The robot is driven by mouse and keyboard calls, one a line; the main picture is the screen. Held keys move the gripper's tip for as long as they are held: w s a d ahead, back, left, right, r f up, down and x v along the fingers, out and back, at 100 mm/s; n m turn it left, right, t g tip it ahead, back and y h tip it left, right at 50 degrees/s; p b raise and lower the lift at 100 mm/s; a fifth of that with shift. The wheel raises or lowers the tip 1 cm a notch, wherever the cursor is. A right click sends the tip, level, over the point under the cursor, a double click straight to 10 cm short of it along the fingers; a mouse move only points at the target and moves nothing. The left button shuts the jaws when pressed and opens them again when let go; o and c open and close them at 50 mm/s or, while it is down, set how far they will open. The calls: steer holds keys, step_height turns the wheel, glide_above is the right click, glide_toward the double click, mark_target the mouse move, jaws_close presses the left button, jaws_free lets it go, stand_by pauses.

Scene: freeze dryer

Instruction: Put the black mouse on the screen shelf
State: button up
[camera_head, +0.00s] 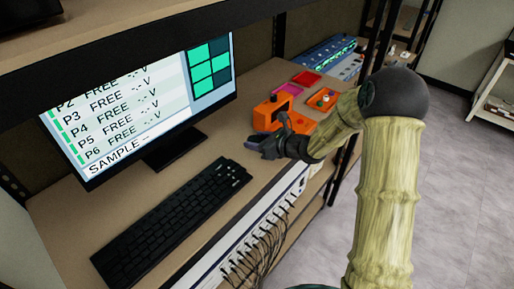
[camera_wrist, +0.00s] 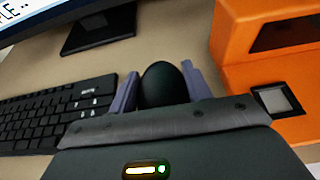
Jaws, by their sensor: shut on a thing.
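The black mouse (camera_wrist: 164,85) sits between the two purple-grey fingers of my gripper (camera_wrist: 162,92) in the wrist view, and the fingers are shut on its sides. In the head view my gripper (camera_head: 262,146) is over the shelf between the keyboard and the orange device; the mouse is hard to make out there. I cannot tell whether the mouse touches the shelf surface. The screen (camera_head: 150,100) stands on the brown shelf (camera_head: 72,215), with its foot also in the wrist view (camera_wrist: 98,30).
A black keyboard (camera_head: 172,222) lies in front of the screen. An orange device (camera_head: 296,122) stands close beside my gripper. Cables (camera_head: 262,245) hang below the shelf's front edge. A dark upper shelf beam (camera_head: 130,48) runs above.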

steer(key=shift+f+p, duration=0.35)
steer(key=shift+f, duration=1.55)
steer(key=o, duration=1)
steer(key=b+v, duration=0.2)
steer(key=v, duration=1)
steer(key=shift+a, duration=0.1)
